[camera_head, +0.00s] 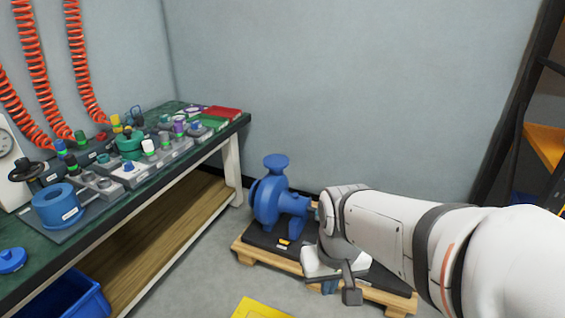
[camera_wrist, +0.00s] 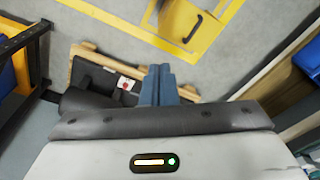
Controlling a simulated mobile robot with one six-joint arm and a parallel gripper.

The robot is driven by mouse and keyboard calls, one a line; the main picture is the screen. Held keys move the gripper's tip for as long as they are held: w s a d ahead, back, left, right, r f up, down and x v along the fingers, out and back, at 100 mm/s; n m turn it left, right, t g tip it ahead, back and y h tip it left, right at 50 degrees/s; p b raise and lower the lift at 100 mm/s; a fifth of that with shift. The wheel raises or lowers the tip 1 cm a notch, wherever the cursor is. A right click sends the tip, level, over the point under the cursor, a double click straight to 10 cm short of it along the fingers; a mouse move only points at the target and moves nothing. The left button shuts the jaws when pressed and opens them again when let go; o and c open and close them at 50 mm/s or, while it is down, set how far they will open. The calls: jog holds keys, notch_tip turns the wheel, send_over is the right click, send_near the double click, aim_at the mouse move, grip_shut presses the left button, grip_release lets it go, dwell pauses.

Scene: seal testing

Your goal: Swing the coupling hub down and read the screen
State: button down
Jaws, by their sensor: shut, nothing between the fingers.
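The blue pump (camera_head: 270,200) stands upright on a dark base (camera_head: 262,238) on a wooden pallet (camera_head: 262,258) in the head view. My arm hides the right part of this unit, and I cannot make out the coupling hub. No readable screen shows in either view. My gripper (camera_wrist: 158,68) points away from the wrist camera with its blue-grey fingers together and empty. In the wrist view the fingers overlap the pallet's edge, beside a white label with a red mark (camera_wrist: 125,83). I cannot tell whether they touch anything.
A green-topped bench (camera_head: 225,128) at left carries blue, green and grey fittings. A blue bin (camera_head: 75,298) sits below it. A yellow-marked panel with a black handle (camera_wrist: 193,28) lies on the floor. A dark frame (camera_head: 515,100) stands at right.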

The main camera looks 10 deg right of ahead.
jog(key=shift+a, duration=0.1)
jog(key=w+a+f+t+y, duration=0.1)
jog(key=w+t, duration=0.2)
jog(key=w, duration=1.6)
jog(key=t+h+p, duration=0.1)
jog(key=t+h, duration=0.5)
send_over(317, 212)
jog(key=s+a, duration=0.3)
jog(key=s, duration=0.1)
notch_tip(317, 212, down, 23)
jog(key=shift+m, duration=0.4)
jog(key=shift+w+d+f+b, duration=0.5)
jog(key=shift+w+f+b, duration=0.3)
jog(key=shift+f, duration=0.45)
jog(key=shift+w+d+f+b, duration=0.6)
jog(key=shift+f+b, duration=0.35)
jog(key=shift+f, duration=0.35)
jog(key=shift+w+d+f+b, duration=0.4)
jog(key=shift+w+f+b, duration=0.4)
jog(key=shift+f, duration=0.45)
